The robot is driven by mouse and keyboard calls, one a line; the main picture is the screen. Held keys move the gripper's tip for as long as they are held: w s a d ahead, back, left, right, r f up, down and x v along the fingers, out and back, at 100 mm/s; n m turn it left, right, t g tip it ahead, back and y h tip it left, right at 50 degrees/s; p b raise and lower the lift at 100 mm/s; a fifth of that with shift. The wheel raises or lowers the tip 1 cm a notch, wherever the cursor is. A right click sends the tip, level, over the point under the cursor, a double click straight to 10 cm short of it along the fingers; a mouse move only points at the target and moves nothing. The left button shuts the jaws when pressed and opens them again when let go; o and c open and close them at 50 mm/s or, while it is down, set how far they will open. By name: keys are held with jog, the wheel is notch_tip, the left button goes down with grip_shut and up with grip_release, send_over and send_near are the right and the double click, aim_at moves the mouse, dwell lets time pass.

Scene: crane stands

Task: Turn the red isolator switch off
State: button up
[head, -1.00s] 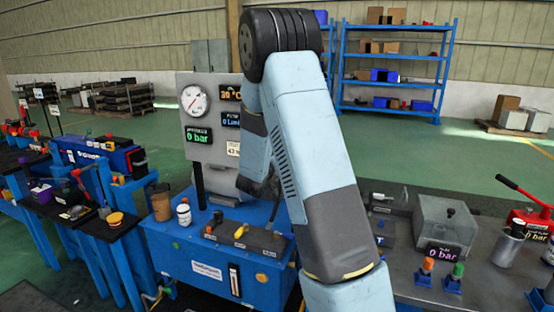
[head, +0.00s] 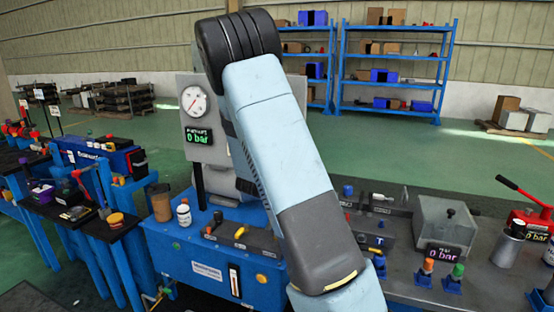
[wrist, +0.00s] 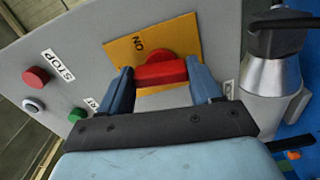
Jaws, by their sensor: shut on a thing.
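The red isolator switch (wrist: 160,73) sits on a yellow plate (wrist: 185,34) marked ON, on a grey panel (wrist: 95,30) in the wrist view. Its handle lies crosswise between my two blue fingers. My gripper (wrist: 159,80) is shut on the handle, with a finger at each end of it. In the head view my own arm hides the switch and my gripper.
A red button (wrist: 36,76) by a STOP label, a pale button and a green button (wrist: 77,115) are left of my gripper. A grey cylindrical fitting (wrist: 272,85) stands close on the right. In the head view, a blue bench (head: 180,255) stands below the gauge panel.

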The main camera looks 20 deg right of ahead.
jog(key=shift+a+f+n, duration=0.1)
jog(key=shift+a+n, duration=0.05)
jog(key=shift+n, duration=0.55)
jog(key=shift+f, duration=0.1)
jog(key=o, duration=0.8)
jog(key=shift+w+a, duration=0.1)
jog(key=shift+o, duration=1.3)
jog(key=v, duration=1.3)
jog(key=shift+s+a, duration=0.15)
jog(key=shift+s, duration=0.15)
